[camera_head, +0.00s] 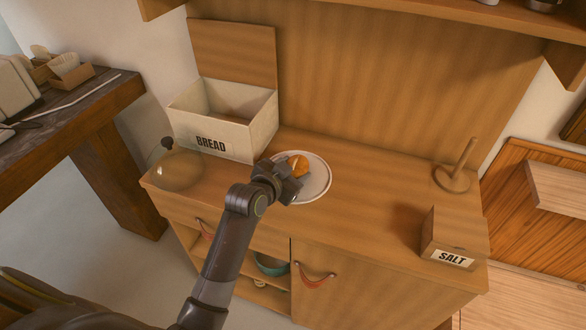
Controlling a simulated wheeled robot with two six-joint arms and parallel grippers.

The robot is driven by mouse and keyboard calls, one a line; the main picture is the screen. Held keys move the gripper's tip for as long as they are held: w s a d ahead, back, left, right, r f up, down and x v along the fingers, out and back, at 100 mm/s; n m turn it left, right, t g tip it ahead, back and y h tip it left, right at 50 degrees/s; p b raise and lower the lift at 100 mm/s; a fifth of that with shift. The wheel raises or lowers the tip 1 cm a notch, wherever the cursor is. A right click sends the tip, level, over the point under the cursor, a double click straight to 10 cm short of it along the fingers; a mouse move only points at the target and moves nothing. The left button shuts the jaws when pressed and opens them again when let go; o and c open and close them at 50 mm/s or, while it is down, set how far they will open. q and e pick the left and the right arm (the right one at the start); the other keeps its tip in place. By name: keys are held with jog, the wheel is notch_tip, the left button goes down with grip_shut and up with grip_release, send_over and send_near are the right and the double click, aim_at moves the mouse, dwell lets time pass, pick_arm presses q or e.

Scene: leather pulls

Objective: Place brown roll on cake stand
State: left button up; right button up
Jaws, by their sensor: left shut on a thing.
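The brown roll (299,163) shows as a small orange-brown piece just beyond my left gripper (291,176). My left gripper is shut on the roll, and its jaws hide part of it. They are over the left part of a round white plate (319,184), which looks like the top of the cake stand. I cannot tell whether the roll touches the plate. A clear dome (180,171) with a dark knob is at the left end of the counter. My right gripper is not in view.
A white BREAD box (238,133) with its wooden lid raised stands behind, left of the plate. A wooden upright holder (456,176) and a SALT box (450,240) are at the right. The counter between plate and SALT box is clear.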

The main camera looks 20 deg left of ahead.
pick_arm(q)
jog(key=shift+f, duration=0.15)
jog(key=o, duration=1)
jog(key=shift+c, duration=0.2)
jog(key=shift+r, duration=0.25)
jog(key=shift+s, duration=0.25)
jog(key=b+v, duration=0.1)
jog(key=v, duration=1)
jog(key=shift+s, duration=0.25)
jog(key=shift+a, duration=0.1)
